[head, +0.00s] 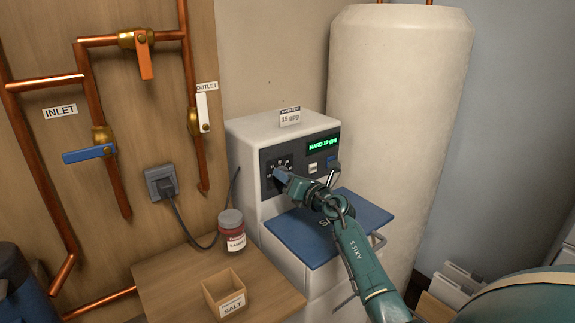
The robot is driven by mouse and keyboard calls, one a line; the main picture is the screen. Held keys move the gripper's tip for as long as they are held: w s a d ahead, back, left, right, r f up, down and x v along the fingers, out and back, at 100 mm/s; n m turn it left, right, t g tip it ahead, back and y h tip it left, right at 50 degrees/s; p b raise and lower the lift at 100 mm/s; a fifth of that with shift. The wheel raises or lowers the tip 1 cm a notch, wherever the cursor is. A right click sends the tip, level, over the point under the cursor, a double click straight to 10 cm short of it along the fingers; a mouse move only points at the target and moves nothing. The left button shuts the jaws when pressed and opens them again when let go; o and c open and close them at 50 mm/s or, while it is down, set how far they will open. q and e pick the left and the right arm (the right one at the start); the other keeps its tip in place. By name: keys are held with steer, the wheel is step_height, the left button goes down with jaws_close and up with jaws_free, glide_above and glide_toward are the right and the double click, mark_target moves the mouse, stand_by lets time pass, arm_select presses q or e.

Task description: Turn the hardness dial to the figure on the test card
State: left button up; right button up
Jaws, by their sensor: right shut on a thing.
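The hardness dial (283,160) is on the dark front panel of the white softener unit (258,132); its scale marks show above and beside my gripper, and its knob is mostly hidden. The test card (290,117) stands on top of the unit and reads 15 gpg. The green display (323,142) reads HARD 10 gpg. My right gripper (282,175) is at the dial, shut on its knob, with the arm coming in from the lower right. My left gripper is not in view.
A blue lid (315,238) sits below the panel, under my right arm. A wooden shelf (190,285) holds a jar (231,232) and a box labelled SALT (224,295). Copper pipes with valves (98,140) run up the left wall. A pale tank (400,110) stands behind.

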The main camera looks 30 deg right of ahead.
arm_select(q)
steer(key=p, duration=0.1)
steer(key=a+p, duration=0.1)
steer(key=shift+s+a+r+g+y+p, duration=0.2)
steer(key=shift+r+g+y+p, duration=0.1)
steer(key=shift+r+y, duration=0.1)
arm_select(e)
steer(key=m, duration=0.2)
steer(key=shift+m, duration=0.4)
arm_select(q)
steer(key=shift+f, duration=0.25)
arm_select(e)
steer(key=o, duration=1)
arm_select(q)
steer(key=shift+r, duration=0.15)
arm_select(e)
steer(key=shift+s, duration=0.1)
